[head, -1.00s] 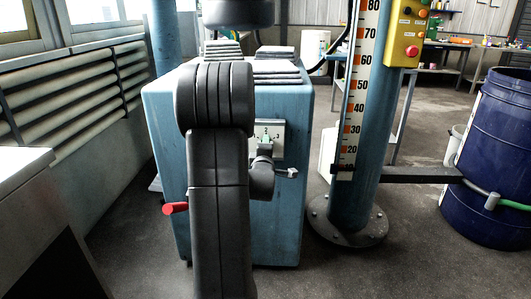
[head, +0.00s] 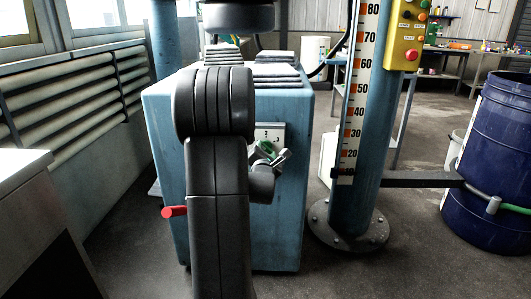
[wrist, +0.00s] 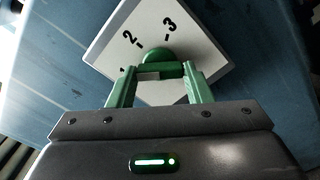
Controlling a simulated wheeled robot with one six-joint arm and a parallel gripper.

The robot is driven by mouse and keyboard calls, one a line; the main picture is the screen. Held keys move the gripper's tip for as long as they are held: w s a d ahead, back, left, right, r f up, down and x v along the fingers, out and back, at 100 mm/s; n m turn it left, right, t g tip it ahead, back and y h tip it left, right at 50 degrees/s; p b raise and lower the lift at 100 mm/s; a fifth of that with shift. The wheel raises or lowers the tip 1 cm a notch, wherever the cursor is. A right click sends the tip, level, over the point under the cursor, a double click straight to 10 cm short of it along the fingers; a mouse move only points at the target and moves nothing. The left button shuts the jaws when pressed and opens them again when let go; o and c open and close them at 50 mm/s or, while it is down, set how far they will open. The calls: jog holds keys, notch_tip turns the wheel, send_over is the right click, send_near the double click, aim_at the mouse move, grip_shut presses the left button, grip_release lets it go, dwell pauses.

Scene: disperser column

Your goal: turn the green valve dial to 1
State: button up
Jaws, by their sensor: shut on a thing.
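The green valve dial (wrist: 158,57) sits on a white plate (wrist: 193,42) marked with numbers. In the wrist view the 2 and 3 are readable, and a mark at the plate's left, partly hidden by a finger, may be the 1. The plate looks tilted in that view. My gripper (wrist: 160,72) is shut on the dial, with one green finger on each side of its handle. Which number the dial points to cannot be told.
The plate is on the front of a blue cabinet (head: 285,225). A red handle (head: 174,211) sticks out at its left. A blue column (head: 350,215) with a scale stands to the right, and a blue drum (head: 500,160) beyond it.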

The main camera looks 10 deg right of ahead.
jog(key=shift+n, duration=1.1)
jog(key=o, duration=1)
jog(key=shift+s, duration=0.1)
jog(key=p+v, duration=0.2)
jog(key=v, duration=1.1)
jog(key=shift+s+a, duration=0.15)
jog(key=shift+s, duration=0.15)
